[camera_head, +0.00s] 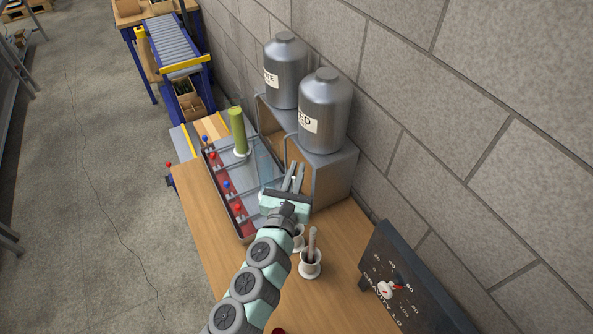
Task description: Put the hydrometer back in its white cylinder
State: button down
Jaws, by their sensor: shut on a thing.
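My gripper (293,179) is near the right wall of the long metal tray, with its fingers pointing away towards the back of the bench. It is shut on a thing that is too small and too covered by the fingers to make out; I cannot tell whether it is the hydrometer. A white cup-like cylinder (311,268) stands upright on the bench, right of my arm, with a brownish rod (312,242) standing in it. A second white vessel (299,243) stands just behind it, partly hidden by my arm. No hydrometer shows clearly elsewhere.
Two grey metal tanks (324,111) stand behind. A dial board (397,280) stands front right. The bench (345,226) is clear between board and tank stand.

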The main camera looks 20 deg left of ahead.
jog(key=shift+f+b, duration=2.4)
jog(key=shift+f, duration=0.1)
jog(key=c, duration=1.5)
grip_release()
jog(key=shift+o, duration=0.2)
jog(key=s+d, duration=0.1)
jog(key=s, duration=0.9)
jog(key=shift+s+d+p, duration=0.35)
jog(key=shift+p, duration=0.1)
